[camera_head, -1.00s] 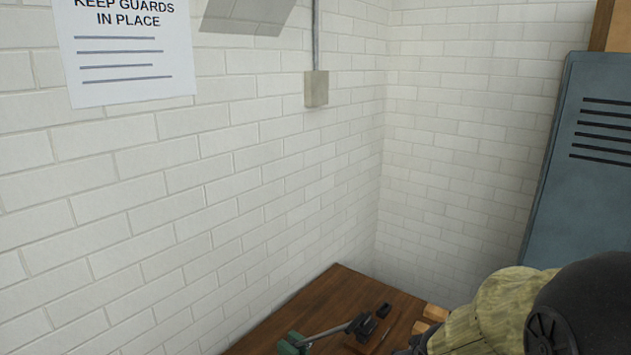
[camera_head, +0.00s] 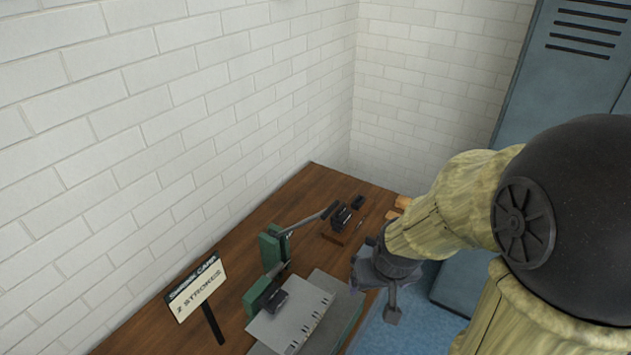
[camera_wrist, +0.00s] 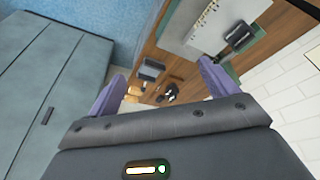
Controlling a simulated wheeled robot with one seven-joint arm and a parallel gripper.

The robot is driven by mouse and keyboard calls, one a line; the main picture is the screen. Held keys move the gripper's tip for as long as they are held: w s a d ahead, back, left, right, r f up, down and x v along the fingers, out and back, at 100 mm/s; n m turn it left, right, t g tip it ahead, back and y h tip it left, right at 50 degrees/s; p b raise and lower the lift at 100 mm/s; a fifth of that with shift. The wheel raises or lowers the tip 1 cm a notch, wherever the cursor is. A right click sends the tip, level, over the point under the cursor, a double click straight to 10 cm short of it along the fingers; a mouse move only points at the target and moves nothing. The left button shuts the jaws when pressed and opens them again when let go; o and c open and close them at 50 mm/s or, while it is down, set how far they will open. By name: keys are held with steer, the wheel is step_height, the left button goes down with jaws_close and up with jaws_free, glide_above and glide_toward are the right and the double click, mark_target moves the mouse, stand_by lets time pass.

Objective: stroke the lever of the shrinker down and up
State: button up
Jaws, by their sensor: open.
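The green shrinker (camera_head: 270,252) stands on the wooden bench in the head view. Its lever (camera_head: 305,222) is a grey bar with a black grip, slanting up to the right from the top of the green body. A grey metal sheet (camera_head: 300,312) with slots along one edge lies at its front, by a black block (camera_head: 272,298). The sheet also shows at the top of the wrist view (camera_wrist: 190,28). My gripper (camera_head: 376,302) is to the right of the shrinker, apart from the lever. In the wrist view its purple fingers (camera_wrist: 163,88) are spread and empty.
A sign (camera_head: 197,288) reading "2 strokes" stands left of the shrinker. Small black tools (camera_head: 342,217) and wooden blocks (camera_head: 402,202) lie toward the bench's far end. White brick walls close the corner. A blue-grey locker (camera_head: 560,60) stands at the right.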

steer(key=w+d+f+n+t+y+b, duration=0.1)
steer(key=w+d+n+t+y, duration=0.2)
steer(key=w, duration=0.5)
steer(key=w+d+n+t+y, duration=0.2)
steer(key=w+n+t, duration=0.15)
steer(key=w, duration=0.45)
steer(key=s+n+y, duration=0.1)
steer(key=y, duration=0.2)
steer(key=s+r+n+y, duration=0.1)
steer(key=s+y, duration=0.1)
steer(key=y, duration=0.1)
steer(key=s+r+n+t+y, duration=0.1)
steer(key=y, duration=0.2)
steer(key=shift+s+a+n, duration=0.25)
steer(key=shift+s, duration=0.05)
steer(key=p+x, duration=0.2)
steer(key=x, duration=0.3)
steer(key=p+x, duration=0.2)
steer(key=x, duration=0.4)
steer(key=p+x, duration=0.2)
steer(key=x, duration=0.3)
steer(key=shift+w+a+r, duration=0.2)
steer(key=shift+a+r, duration=0.1)
steer(key=shift+r, duration=0.1)
steer(key=shift+w+a+f, duration=0.1)
steer(key=shift+w+a, duration=0.15)
steer(key=shift+a, duration=0.1)
steer(key=shift+c, duration=0.4)
